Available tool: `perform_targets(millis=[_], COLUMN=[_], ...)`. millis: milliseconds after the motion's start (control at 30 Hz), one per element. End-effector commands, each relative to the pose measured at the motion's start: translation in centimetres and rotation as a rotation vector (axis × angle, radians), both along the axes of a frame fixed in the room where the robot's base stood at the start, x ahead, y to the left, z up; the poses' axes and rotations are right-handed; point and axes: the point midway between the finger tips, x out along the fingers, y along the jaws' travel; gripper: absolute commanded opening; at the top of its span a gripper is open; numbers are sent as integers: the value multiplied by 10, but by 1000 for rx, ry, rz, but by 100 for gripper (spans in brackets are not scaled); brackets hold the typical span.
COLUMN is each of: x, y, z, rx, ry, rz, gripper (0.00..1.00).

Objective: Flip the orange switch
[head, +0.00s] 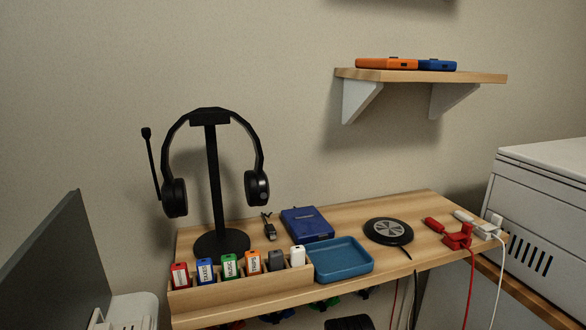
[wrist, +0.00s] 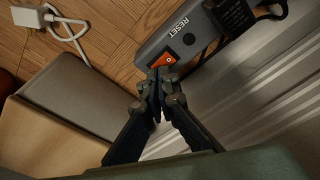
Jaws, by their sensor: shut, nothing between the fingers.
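The orange switch (wrist: 163,60) sits on the end of a grey power strip (wrist: 157,44) labelled RESET, in the upper middle of the wrist view. A small pale mark shows on the switch's right part. My gripper (wrist: 159,76) is shut and empty, with its fingertips right at the switch's lower edge in the picture. I cannot tell whether they touch it. The tips hide part of the switch's lower side. Neither the switch nor my gripper shows in the head view.
A white plug and cable (wrist: 68,30) lie on the wooden floor. A ridged grey metal surface (wrist: 255,95) is to the right. The head view shows a wooden desk shelf (head: 340,285) with several items.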

Motion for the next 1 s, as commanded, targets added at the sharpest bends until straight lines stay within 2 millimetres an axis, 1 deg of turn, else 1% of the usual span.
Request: perform_targets(millis=[833,1000], x=[0,0], y=[0,0], z=[-13,-11], rx=[0,0], ry=[0,0], rz=[1,1], gripper=[0,0])
